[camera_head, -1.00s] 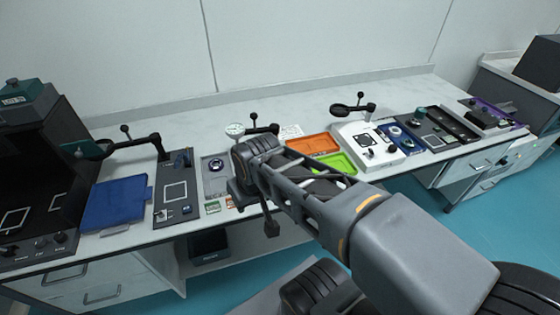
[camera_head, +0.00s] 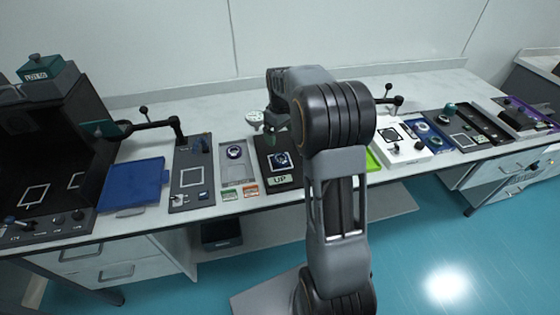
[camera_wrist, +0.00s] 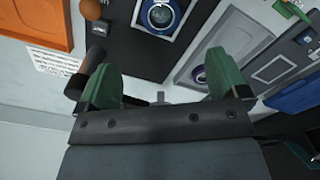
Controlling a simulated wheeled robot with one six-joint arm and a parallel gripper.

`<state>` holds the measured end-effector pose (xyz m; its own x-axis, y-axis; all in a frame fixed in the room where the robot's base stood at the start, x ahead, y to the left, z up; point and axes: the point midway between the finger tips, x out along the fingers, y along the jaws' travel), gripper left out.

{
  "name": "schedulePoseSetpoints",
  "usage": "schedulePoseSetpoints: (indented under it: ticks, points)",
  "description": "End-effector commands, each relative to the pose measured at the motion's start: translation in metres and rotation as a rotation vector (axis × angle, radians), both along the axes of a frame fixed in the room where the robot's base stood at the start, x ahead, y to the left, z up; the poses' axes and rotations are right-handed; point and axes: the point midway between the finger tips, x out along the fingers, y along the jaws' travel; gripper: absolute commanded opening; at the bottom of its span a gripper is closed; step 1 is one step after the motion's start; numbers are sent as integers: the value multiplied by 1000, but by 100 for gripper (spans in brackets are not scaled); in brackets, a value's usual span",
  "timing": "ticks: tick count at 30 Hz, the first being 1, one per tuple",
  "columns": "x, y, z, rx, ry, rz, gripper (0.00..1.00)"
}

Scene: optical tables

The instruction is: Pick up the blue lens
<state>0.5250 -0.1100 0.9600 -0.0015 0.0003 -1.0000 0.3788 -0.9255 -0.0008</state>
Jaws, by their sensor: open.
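The blue lens (camera_head: 282,160), a round lens with a blue ring, sits on a dark plate (camera_head: 270,143) marked UP. In the head view my gripper is mostly hidden behind my arm, above the back of the dark plate.
A purple-ringed lens (camera_head: 236,152) lies in a grey tray (camera_head: 238,180) left of the dark plate. An orange tray (camera_wrist: 45,22) and a printed sheet (camera_wrist: 52,62) show in the wrist view. A blue folder-like panel (camera_head: 135,184) and a black instrument stand farther left.

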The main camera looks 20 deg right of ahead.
Motion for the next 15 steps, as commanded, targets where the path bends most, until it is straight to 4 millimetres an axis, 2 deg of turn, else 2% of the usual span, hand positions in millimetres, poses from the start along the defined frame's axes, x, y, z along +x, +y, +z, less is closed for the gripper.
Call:
schedulePoseSetpoints:
  ticks: [1,6,10,15]
  points:
    - [0,0,-11,1,4,1,92]
    - [0,1,-39,1,3,1,92]
    - [0,1,-53,1,1,1,92]
    - [0,1,-61,0,0,1,92]
